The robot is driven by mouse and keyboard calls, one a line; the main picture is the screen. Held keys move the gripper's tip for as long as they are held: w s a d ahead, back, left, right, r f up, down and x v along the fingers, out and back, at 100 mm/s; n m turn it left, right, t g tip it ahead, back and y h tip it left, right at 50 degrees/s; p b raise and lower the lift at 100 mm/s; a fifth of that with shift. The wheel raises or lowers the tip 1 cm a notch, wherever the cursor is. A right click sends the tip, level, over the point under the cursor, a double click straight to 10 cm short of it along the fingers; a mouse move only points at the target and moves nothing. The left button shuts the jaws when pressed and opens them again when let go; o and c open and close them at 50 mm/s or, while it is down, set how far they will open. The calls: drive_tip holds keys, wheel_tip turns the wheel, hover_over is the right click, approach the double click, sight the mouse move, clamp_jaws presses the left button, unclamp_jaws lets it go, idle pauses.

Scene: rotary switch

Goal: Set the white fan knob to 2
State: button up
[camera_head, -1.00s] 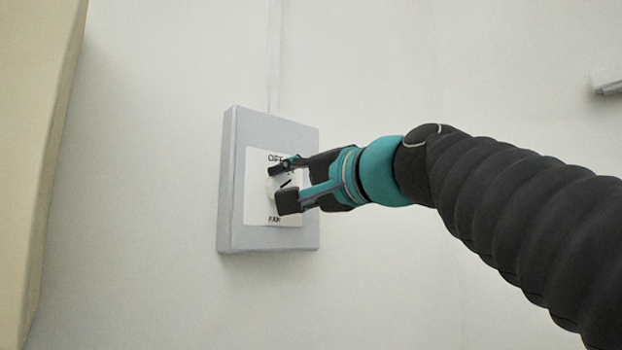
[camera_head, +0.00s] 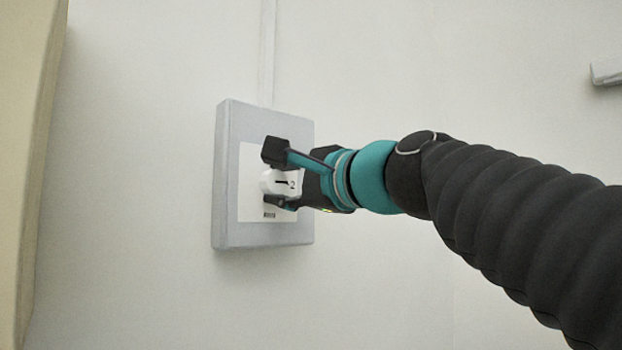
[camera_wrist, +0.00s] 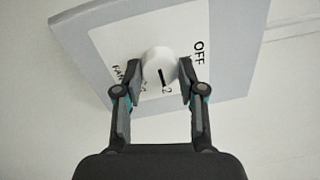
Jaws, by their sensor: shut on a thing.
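The white fan knob (camera_head: 268,184) sits on a white label plate on a grey wall box (camera_head: 230,175). My gripper (camera_head: 277,178) is shut on the knob, one finger above it and one below in the head view. The wrist view shows the knob (camera_wrist: 156,60) between both fingertips (camera_wrist: 160,72). The knob's black line points right, at the printed 2 (camera_head: 292,184), in the head view. In the wrist view it points down to the 2.
The box hangs on a plain pale wall, with a thin conduit (camera_head: 267,50) running up from it. A beige panel (camera_head: 35,150) stands at the left edge. A small white fixture (camera_head: 607,73) is on the wall at the far right.

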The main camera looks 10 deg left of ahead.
idle(0.4)
drive_tip(key=o, duration=1.1)
drive_tip(key=shift+o, duration=0.2)
drive_tip(key=v, duration=1.2)
drive_tip(key=shift+a, duration=0.1)
